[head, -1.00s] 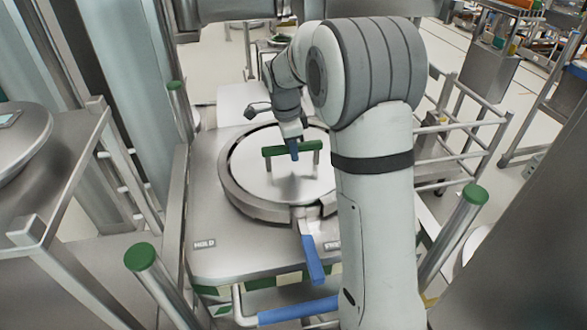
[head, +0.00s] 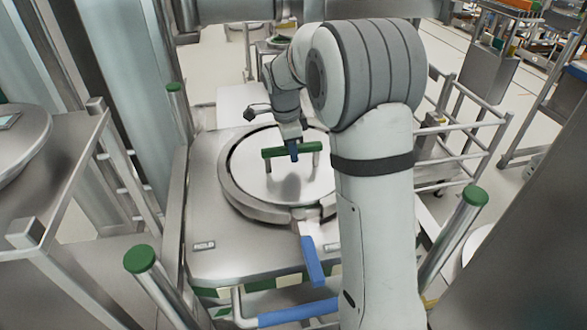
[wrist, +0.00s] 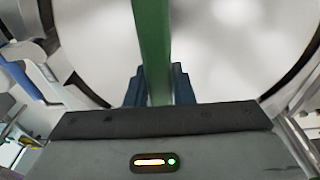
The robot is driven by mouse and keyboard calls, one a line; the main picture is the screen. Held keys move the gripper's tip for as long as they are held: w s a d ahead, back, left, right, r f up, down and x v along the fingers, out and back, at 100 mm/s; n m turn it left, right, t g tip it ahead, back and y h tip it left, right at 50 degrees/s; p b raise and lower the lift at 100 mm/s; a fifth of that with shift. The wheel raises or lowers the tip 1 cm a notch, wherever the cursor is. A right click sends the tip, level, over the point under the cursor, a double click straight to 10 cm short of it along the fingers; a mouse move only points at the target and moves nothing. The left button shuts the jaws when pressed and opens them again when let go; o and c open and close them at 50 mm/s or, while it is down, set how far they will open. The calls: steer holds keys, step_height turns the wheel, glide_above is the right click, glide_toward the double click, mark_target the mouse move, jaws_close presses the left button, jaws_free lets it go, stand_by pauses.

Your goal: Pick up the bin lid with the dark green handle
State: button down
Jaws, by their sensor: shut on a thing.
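The bin lid (head: 250,180) is a round, pale metal disc lying within a metal ring on top of the bin. Its dark green handle (head: 274,152) is a bar on two posts across the lid. My gripper (head: 293,150) is at the right part of the bar, with its blue fingers shut on it. In the wrist view the green handle (wrist: 151,45) runs between the two blue fingers of my gripper (wrist: 158,85), and the pale lid (wrist: 225,60) fills the background. The lid's right edge is hidden behind my arm in the head view.
A blue clamp lever (head: 312,260) hangs at the ring's front. A blue-gripped push bar (head: 298,312) crosses the front. Green-capped posts stand at the front left (head: 139,258) and front right (head: 475,195). A metal rack (head: 70,190) is at the left.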

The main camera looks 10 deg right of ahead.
steer(key=shift+w+r, duration=0.1)
steer(key=shift+r, duration=0.55)
step_height(320, 180, up, 10)
steer(key=shift+f+b, duration=0.25)
steer(key=shift+b, duration=0.3)
steer(key=shift+r, duration=0.1)
step_height(320, 180, up, 8)
steer(key=p, duration=0.7)
steer(key=shift+r, duration=0.2)
stand_by(0.4)
steer(key=shift+f, duration=0.15)
